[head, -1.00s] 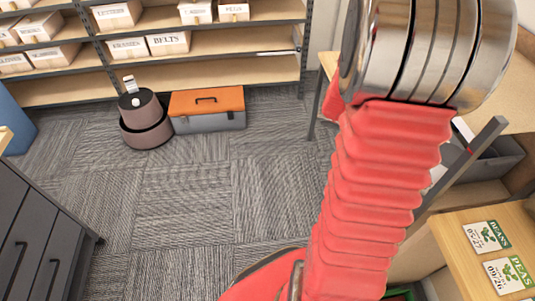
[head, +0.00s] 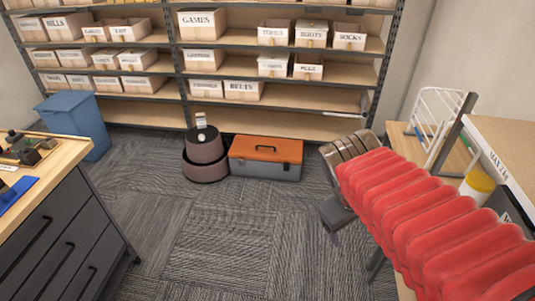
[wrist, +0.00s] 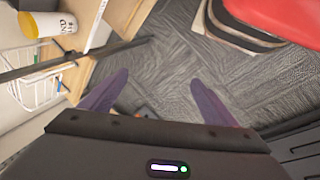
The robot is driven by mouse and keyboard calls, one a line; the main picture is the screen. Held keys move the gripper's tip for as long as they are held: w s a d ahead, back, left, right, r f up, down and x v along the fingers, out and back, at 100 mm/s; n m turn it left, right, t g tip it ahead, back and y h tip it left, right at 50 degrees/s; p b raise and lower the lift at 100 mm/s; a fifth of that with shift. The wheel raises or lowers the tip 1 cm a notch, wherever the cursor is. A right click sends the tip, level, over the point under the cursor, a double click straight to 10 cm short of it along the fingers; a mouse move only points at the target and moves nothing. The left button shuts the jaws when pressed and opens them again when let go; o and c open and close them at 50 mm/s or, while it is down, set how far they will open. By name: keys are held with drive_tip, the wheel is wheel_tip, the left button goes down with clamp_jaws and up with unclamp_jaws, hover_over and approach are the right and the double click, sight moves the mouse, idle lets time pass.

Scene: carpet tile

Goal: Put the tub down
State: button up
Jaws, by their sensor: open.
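A white tub with a yellow lid (head: 477,187) stands on a wooden surface at the right in the head view, its lower part hidden behind my red-sleeved arm. In the wrist view the tub (wrist: 47,24) is at the upper left, turned sideways in the picture, with a label ending in "ND". My gripper (head: 335,236) hangs over the carpet, left of the tub and apart from it. In the wrist view the two purple fingers of my gripper (wrist: 158,77) are spread, with only carpet visible between them.
A white wire rack (head: 437,118) stands behind the tub, and a dark metal post (head: 452,130) rises close by. An orange-lidded toolbox (head: 265,157) and a round brown bin (head: 205,158) sit before the shelves. Grey drawers (head: 65,235) are at left. The middle carpet is clear.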

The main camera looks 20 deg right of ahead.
drive_tip(key=a+r+m+t+y, duration=0.2)
drive_tip(key=a+r+t+y, duration=0.1)
drive_tip(key=a, duration=1)
drive_tip(key=shift+w+a+r+t+y, duration=0.15)
drive_tip(key=shift+w+r+t+y, duration=0.25)
drive_tip(key=shift+r, duration=0.3)
drive_tip(key=shift+s, duration=0.1)
